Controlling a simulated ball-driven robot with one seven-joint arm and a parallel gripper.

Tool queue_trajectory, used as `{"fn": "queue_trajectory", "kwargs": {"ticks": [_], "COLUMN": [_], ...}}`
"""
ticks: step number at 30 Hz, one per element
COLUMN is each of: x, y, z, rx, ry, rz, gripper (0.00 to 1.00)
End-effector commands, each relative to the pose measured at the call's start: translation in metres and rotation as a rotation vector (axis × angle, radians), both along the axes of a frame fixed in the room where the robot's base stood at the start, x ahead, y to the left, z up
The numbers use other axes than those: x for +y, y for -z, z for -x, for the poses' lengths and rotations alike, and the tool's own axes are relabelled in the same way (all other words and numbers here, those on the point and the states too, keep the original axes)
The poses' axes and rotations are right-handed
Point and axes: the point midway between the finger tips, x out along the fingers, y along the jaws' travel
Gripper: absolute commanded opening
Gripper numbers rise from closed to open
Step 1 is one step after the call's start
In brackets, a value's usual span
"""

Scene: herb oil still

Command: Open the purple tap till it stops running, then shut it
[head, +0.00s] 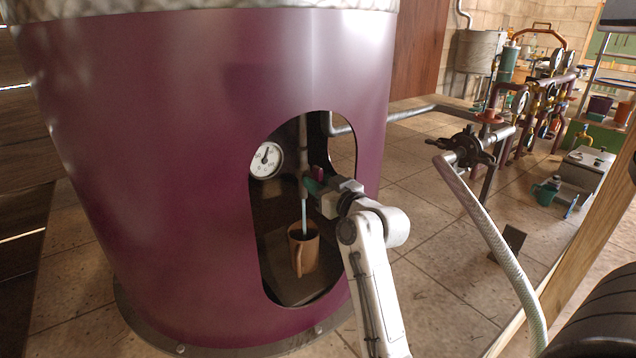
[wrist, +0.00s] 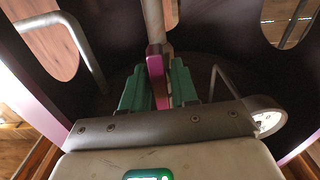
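The purple tap (head: 318,173) sits on an upright pipe inside the oval opening of the large purple vessel. A thin pale stream (head: 304,214) runs down below it into a brown mug (head: 304,251), which stands upright on the floor of the opening. My gripper (head: 313,186) reaches in from the right. In the wrist view its two green fingers (wrist: 161,88) lie on either side of the tap's purple handle (wrist: 156,62) and appear closed against it. The tap's body is mostly hidden by the gripper in the head view.
The purple vessel (head: 150,150) wraps around my gripper, and the opening's edge is close to my arm. A round gauge (head: 266,160) is left of the pipe. A pale hose (head: 490,235) and a dark valve (head: 466,150) stand to the right. Tiled floor lies between.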

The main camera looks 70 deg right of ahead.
Motion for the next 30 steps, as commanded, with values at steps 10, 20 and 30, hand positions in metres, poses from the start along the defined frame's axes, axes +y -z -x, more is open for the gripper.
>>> {"fn": "queue_trajectory", "kwargs": {"ticks": [10, 20, 30], "x": [0.000, 0.022, 0.051], "y": [-0.002, 0.000, 0.000], "z": [0.000, 0.036, 0.084], "rx": [-0.004, -0.004, -0.003], "ry": [0.000, 0.001, 0.001], "rz": [0.000, 0.000, 0.001], "gripper": [0.40, 0.40, 0.40]}}
